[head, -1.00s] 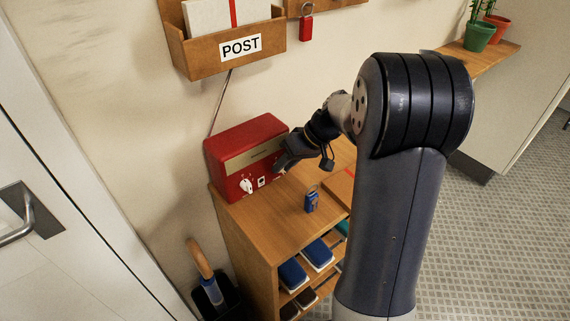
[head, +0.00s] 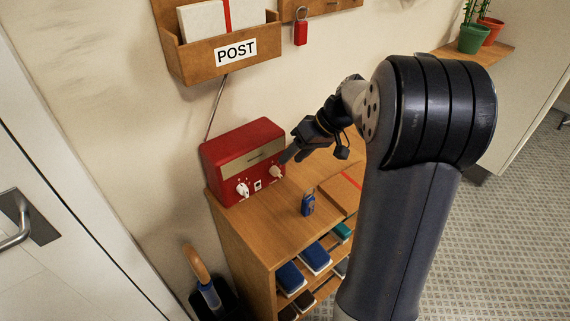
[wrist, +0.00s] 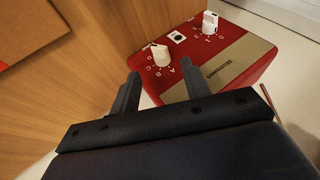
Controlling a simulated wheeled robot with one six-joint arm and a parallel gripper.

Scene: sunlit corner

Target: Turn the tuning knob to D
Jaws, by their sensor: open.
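The red radio (head: 240,160) stands on the wooden shelf unit, against the wall. Its right-hand knob (head: 275,172) is cream-white; in the wrist view this knob (wrist: 161,56) has letters printed around it, making it the tuning knob. I cannot tell surely which letter it points to. A second white knob (head: 242,190) sits at the radio's left and also shows in the wrist view (wrist: 210,21), with numbers beside it. My gripper (head: 286,158) is open and empty, just off the front of the radio. In the wrist view its fingers (wrist: 160,78) point toward the lettered knob, apart from it.
A small blue padlock-like item (head: 308,204) and a brown flat box (head: 345,188) are on the shelf top (head: 270,220). A POST box (head: 225,60) hangs above the radio, with a red tag (head: 300,32) to its right. A door (head: 60,230) is at left.

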